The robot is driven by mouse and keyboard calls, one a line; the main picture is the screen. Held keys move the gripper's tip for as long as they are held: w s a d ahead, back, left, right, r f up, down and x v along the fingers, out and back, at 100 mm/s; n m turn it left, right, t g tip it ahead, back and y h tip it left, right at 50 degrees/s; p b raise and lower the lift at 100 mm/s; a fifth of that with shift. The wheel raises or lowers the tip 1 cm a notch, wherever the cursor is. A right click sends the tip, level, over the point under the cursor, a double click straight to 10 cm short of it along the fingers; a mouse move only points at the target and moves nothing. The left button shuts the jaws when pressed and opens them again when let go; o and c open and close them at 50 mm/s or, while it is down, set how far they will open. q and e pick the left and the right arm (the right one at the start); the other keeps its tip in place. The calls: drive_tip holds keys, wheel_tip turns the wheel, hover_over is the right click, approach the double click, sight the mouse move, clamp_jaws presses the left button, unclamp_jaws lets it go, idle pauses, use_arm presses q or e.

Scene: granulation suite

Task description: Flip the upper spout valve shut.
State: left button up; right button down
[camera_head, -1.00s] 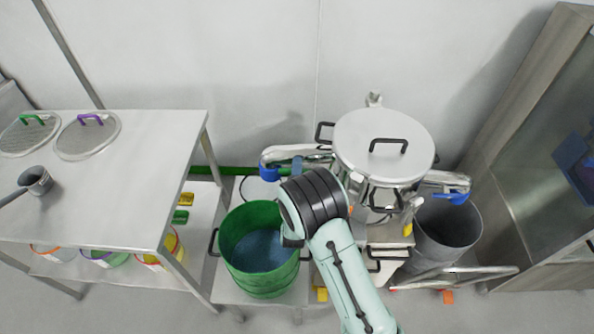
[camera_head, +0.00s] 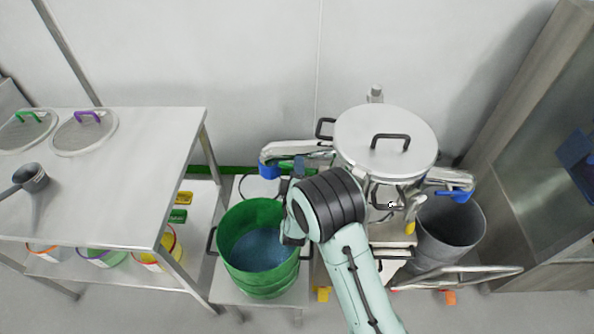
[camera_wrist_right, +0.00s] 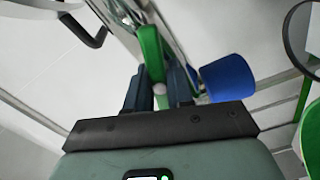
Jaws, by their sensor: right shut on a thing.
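A steel vessel (camera_head: 385,160) with a flat lid has a spout (camera_head: 300,150) reaching out to the left, ending in a blue tip (camera_head: 268,170). The blue tip also shows in the right wrist view (camera_wrist_right: 228,78). A green valve lever (camera_wrist_right: 150,45) stands along the spout. My right gripper (camera_wrist_right: 160,88) is shut on this lever, one dark finger on each side. In the head view the right gripper (camera_head: 299,166) is partly hidden by my wrist, and a little green shows beside it. My left gripper is not in view.
A green tub (camera_head: 262,280) with handles stands below the left spout. A second spout with a blue tip (camera_head: 455,196) is over a grey bin (camera_head: 447,235) at right. A steel table (camera_head: 120,190) with lids and a scoop (camera_head: 35,178) stands at left.

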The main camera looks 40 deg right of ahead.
drive_tip(key=m+b, duration=0.1)
drive_tip(key=m, duration=0.2)
drive_tip(key=shift+f+b, duration=0.1)
drive_tip(key=shift+b, duration=0.3)
drive_tip(key=m+b, duration=0.4)
drive_tip(key=m, duration=0.2)
drive_tip(key=m+b, duration=0.3)
drive_tip(key=m, duration=0.1)
use_arm(q)
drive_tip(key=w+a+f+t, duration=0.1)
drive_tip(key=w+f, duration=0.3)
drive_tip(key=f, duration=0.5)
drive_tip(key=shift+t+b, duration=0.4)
drive_tip(key=shift+b, duration=0.05)
use_arm(e)
drive_tip(key=shift+m, duration=0.8)
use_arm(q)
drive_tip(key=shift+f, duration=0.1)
use_arm(e)
drive_tip(key=c, duration=1)
unclamp_jaws()
